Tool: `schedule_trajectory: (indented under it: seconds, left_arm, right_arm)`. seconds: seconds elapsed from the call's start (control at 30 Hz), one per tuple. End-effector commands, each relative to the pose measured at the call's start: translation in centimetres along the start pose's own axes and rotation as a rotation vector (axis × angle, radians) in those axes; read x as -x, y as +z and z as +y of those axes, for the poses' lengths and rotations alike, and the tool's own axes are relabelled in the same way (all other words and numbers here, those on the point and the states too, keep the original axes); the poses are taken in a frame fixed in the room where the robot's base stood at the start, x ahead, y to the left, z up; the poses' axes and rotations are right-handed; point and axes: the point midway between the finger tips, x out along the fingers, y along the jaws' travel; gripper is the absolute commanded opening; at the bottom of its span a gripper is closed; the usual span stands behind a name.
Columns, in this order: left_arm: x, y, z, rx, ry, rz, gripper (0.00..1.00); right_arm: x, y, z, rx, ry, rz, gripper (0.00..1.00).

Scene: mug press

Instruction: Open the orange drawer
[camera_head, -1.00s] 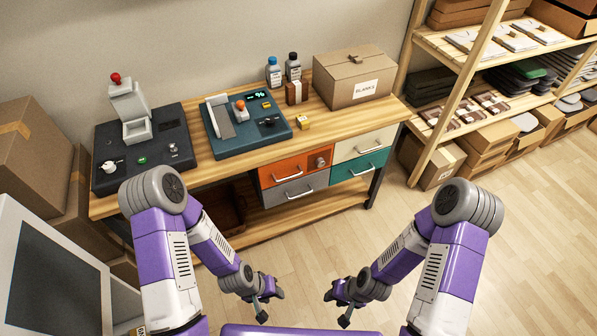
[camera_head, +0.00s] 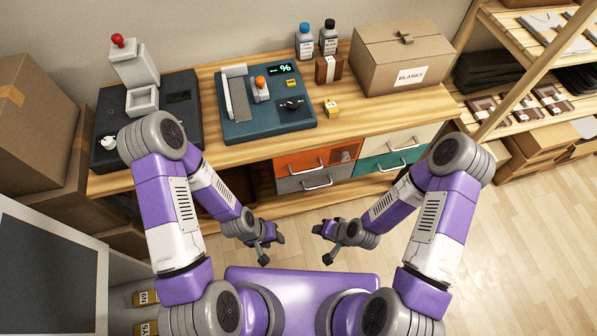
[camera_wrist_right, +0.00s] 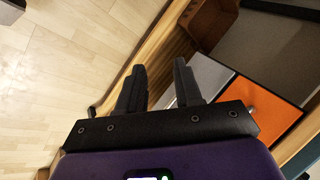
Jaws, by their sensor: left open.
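The orange drawer (camera_head: 305,161) is in the bench front, above a grey drawer (camera_head: 300,183), and looks shut. Its silver bar handle (camera_head: 305,166) faces me. In the right wrist view, the orange front (camera_wrist_right: 262,108) shows at the right, beside the gripper. My left gripper (camera_head: 271,248) is open and empty, below and in front of the drawers. My right gripper (camera_head: 322,244) is at a similar height, further right. The right wrist view shows its two fingers apart (camera_wrist_right: 160,76) with nothing between them.
A cream drawer (camera_head: 380,142) and a teal drawer (camera_head: 370,167) are right of the orange one. On the bench stand a teal press base (camera_head: 300,118), a small yellow box (camera_head: 330,107) and a cardboard box (camera_head: 385,60). Wooden shelves (camera_head: 520,65) stand at the right. Floor shows between bench and me.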

Motion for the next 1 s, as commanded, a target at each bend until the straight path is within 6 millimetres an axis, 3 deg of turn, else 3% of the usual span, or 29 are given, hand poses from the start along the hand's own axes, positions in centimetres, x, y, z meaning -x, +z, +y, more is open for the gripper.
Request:
schedule_trajectory:
  seconds: [0.03, 0.1, 0.3, 0.5, 0.63, 1.0]
  left_arm:
    - [-1.2, -0.1, -0.4, -0.001, 0.001, 0.0, 0.43]
    - [-2.1, -0.1, -0.7, -0.001, 0.001, 0.0, 0.43]
    - [-4.1, -0.2, -1.5, -0.001, 0.001, 0.0, 0.43]
    - [-5.1, -0.2, -1.9, -0.001, 0.001, 0.0, 0.43]
    - [-5.3, -0.3, -1.9, -0.001, 0.001, 0.001, 0.43]
    - [-6.6, -0.3, -2.4, -0.001, 0.001, 0.001, 0.43]
  right_arm:
    - [-1.9, -0.4, -1.0, -0.039, -0.067, 0.058, 0.35]
    - [-3.3, -1.8, -3.2, -0.106, -0.179, 0.165, 0.35]
    - [-3.6, -6.4, -8.3, -0.366, -0.498, 0.457, 0.35]
    - [-1.5, -9.7, -9.7, -0.575, -0.694, 0.645, 0.35]
    - [-1.0, -10.8, -9.9, -0.625, -0.739, 0.69, 0.35]
    - [-3.8, -14.8, -11.9, -0.626, -0.742, 0.697, 0.35]
